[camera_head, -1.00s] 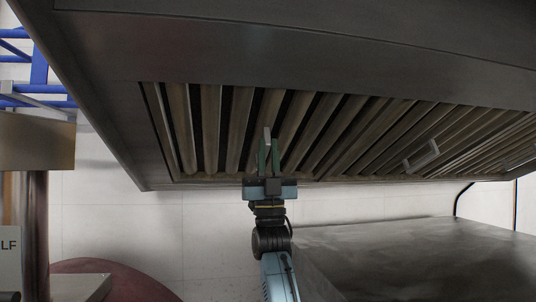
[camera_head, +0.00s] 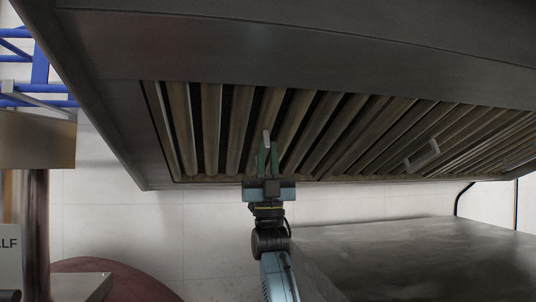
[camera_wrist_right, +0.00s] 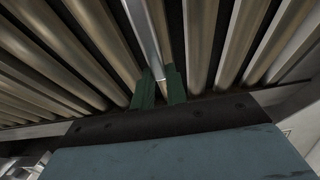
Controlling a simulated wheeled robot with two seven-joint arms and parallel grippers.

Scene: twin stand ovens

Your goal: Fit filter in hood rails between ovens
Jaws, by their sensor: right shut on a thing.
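The filter (camera_head: 240,125) is a panel of brown-grey metal slats with dark gaps, lying at the left end of the hood (camera_head: 270,50) opening. Its light metal handle (camera_head: 267,137) hangs below the slats and also shows in the right wrist view (camera_wrist_right: 140,30). My right gripper (camera_head: 268,150) reaches up from below, its green fingers shut on the handle. The fingers show again in the right wrist view (camera_wrist_right: 160,82), one on each side of the handle. The filter's near edge is close to the hood's lower rim; whether it sits in the rails I cannot tell. My left gripper is out of view.
More slatted panel with a second handle (camera_head: 422,155) continues to the right. A grey metal surface (camera_head: 400,255) lies below at the right. Blue racking (camera_head: 38,75) and a metal-topped unit (camera_head: 37,142) stand at the left. White wall shows behind my arm.

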